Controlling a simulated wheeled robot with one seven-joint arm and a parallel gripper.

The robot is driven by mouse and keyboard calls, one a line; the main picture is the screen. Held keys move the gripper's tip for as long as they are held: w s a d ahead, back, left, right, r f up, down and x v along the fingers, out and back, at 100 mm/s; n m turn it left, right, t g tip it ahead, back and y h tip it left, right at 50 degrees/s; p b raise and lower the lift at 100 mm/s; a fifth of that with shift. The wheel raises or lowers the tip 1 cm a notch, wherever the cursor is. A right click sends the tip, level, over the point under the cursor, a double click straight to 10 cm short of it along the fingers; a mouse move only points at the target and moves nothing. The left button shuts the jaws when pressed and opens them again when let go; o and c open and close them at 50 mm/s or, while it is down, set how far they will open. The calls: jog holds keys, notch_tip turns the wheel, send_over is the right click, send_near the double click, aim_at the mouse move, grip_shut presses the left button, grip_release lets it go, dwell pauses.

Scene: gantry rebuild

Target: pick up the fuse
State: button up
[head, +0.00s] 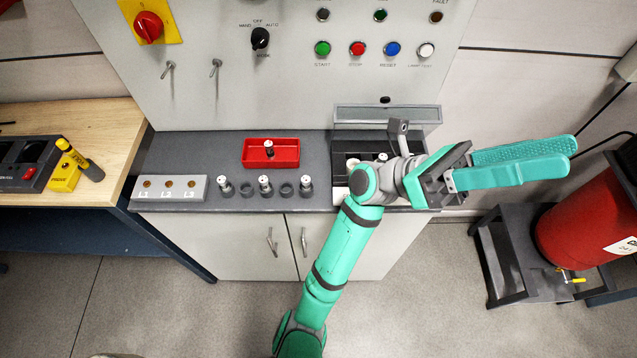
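Several small fuses with pale metal caps are in view. One fuse (268,148) stands in a red tray (285,163) on the grey counter. Others stand in a row in front of it: a left one (224,184), a middle one (265,183) and a right one (306,184). Another small pale-topped piece (382,157) shows in a dark box behind my wrist, partly hidden. My gripper (572,156) is right of the counter, pointing right, apart from all fuses. Its teal fingers look parted, with one dotted inner face showing, and nothing is seen between them.
A grey block marked L1 to L3 (169,190) sits at the counter's left end. A dark box (345,145) is partly behind my arm. The control panel (210,100) rises behind. A red cylinder (590,225) stands on a dark stand at right. A wooden bench (100,130) is left.

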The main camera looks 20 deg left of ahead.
notch_tip(320, 180, down, 2)
jog(key=d+m+y, duration=0.3)
jog(key=m+y, duration=0.1)
jog(key=y, duration=0.1)
jog(key=t+y, duration=0.6)
jog(key=y, duration=1.6)
send_over(306, 178)
notch_tip(306, 178, down, 20)
jog(key=r, duration=0.1)
jog(key=f, duration=0.5)
jog(key=shift+a, duration=0.35)
jog(key=shift+s+d+f, duration=0.1)
jog(key=shift+d+f, duration=0.1)
jog(key=shift+f, duration=1.3)
jog(key=shift+s+d+f, duration=0.1)
jog(key=shift+d+f, duration=0.05)
jog(key=shift+f, duration=1.35)
jog(key=shift+w, duration=0.15)
grip_shut()
